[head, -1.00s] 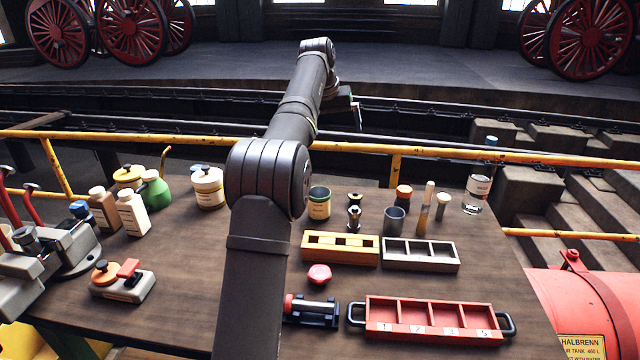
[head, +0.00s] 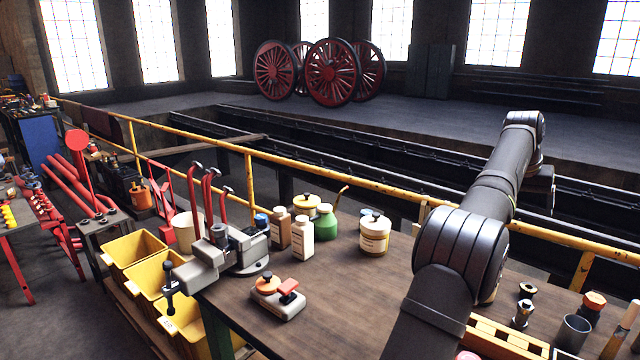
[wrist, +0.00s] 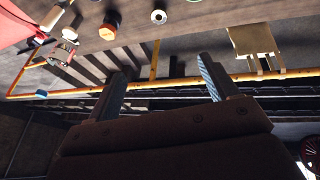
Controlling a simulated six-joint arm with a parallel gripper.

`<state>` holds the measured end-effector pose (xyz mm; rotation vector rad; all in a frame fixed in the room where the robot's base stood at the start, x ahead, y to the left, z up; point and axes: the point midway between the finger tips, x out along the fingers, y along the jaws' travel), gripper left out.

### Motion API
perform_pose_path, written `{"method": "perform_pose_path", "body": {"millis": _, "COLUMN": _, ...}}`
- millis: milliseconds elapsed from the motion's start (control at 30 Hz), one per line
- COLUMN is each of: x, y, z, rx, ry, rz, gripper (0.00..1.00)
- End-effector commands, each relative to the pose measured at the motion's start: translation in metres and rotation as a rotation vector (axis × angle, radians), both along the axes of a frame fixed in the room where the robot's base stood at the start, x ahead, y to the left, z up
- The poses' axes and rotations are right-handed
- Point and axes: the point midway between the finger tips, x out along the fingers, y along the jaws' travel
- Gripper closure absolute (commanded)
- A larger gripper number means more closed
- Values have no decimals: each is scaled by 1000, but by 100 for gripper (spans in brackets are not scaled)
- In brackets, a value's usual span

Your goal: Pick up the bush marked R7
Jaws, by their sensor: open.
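No R7 mark is readable in either view, so I cannot tell which part is the marked bush. Two small flanged metal parts stand on the bench at the right of the head view: a dark one with a pale ring (head: 527,290) and a taller one (head: 522,314). In the wrist view, a pale ring-shaped part with a dark hole (wrist: 158,16) shows at the top. My gripper (wrist: 162,82) is open and empty, its fingers apart. In the head view it is mostly hidden behind my arm, beyond the yellow rail and away from the bench.
The bench (head: 350,310) has clear wood left of my arm. A yellow divided tray (head: 482,345), a grey cup (head: 573,334) and an orange-capped jar (head: 593,304) are at right. Bottles, a cream pot (head: 374,238) and a vise (head: 235,245) stand left. A yellow rail (head: 300,177) runs behind.

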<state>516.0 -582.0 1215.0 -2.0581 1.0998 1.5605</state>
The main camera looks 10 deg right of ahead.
Motion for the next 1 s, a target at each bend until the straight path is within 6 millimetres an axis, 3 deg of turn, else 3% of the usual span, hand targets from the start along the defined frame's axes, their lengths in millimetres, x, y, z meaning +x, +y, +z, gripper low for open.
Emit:
{"method": "perform_pose_path", "body": {"millis": 367, "x": 0, "y": -3, "z": -7, "rx": -4, "ry": -5, "rz": 1, "gripper": 31}}
{"method": "perform_pose_path", "body": {"millis": 467, "x": -1, "y": -11, "z": -28, "rx": -17, "ry": -21, "rz": 7, "gripper": 31}}
{"method": "perform_pose_path", "body": {"millis": 700, "x": -10, "y": -32, "z": -106, "rx": -75, "ry": -100, "rz": 24, "gripper": 31}}
{"method": "perform_pose_path", "body": {"millis": 800, "x": -16, "y": -34, "z": -130, "rx": -94, "ry": -129, "rz": 26, "gripper": 31}}
{"method": "perform_pose_path", "body": {"millis": 1000, "x": -19, "y": -38, "z": -152, "rx": -113, "ry": -156, "rz": 27, "gripper": 31}}
